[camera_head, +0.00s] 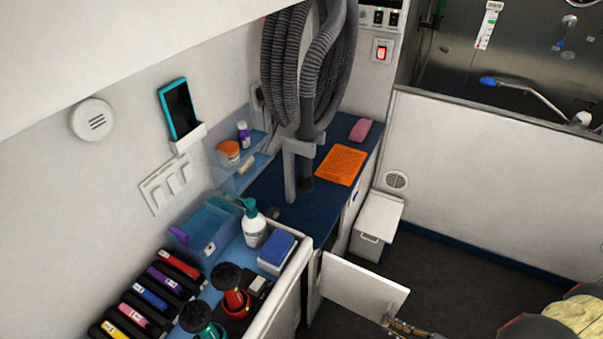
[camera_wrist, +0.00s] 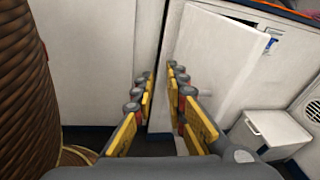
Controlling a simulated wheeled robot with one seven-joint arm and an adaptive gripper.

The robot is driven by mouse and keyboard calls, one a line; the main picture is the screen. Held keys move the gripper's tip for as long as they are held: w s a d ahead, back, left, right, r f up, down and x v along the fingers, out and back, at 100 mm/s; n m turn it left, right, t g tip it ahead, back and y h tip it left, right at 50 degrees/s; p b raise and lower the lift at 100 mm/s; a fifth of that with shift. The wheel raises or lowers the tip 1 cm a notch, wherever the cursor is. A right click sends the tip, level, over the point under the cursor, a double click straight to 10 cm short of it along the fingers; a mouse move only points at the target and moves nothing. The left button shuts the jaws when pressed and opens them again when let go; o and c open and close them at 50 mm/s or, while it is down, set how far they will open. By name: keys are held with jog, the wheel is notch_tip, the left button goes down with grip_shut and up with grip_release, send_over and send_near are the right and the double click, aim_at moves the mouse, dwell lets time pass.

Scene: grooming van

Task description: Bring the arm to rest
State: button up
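My gripper (camera_wrist: 160,76) is open in the wrist view, its two yellow-padded fingers apart with nothing between them. White panels stand beyond the fingertips. A white cabinet door (camera_wrist: 212,62) stands ajar ahead and to the right of the fingers; I cannot tell whether they touch it. In the head view this door (camera_head: 362,290) hangs open below the counter. A small yellowish, jointed part shows at its lower right corner at the bottom edge, too cut off to identify surely.
A white bin (camera_head: 376,222) stands on the dark floor (camera_head: 440,262) by the partition (camera_head: 490,170). The blue counter (camera_head: 292,212) holds an orange sheet (camera_head: 341,165) under a hanging grey hose (camera_head: 315,65). A brown ribbed thing (camera_wrist: 28,75) fills the wrist view's left.

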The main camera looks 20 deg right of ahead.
jog(key=w+a+r+n+g+h, duration=0.1)
jog(key=w+a+r+n+g, duration=0.15)
jog(key=r+n+g, duration=0.4)
jog(key=w+a+r+n+g+h, duration=0.1)
jog(key=w+a+r+n+g, duration=0.2)
jog(key=r, duration=0.7)
jog(key=w+a+r+n+g+h, duration=0.1)
jog(key=w+r+n+g, duration=0.15)
jog(key=r+n, duration=0.55)
jog(key=s+a+r+n+t+h, duration=0.2)
jog(key=a+r, duration=0.4)
jog(key=r, duration=0.4)
jog(key=s+a+r+n+t+h, duration=0.2)
jog(key=a+r+n+h, duration=0.2)
jog(key=r, duration=0.7)
jog(key=a+n, duration=0.2)
jog(key=shift+s+a+r+n+t+h, duration=0.2)
jog(key=shift+s+a+n+t+h, duration=0.1)
jog(key=shift+s+n+h, duration=0.1)
jog(key=shift+o, duration=0.7)
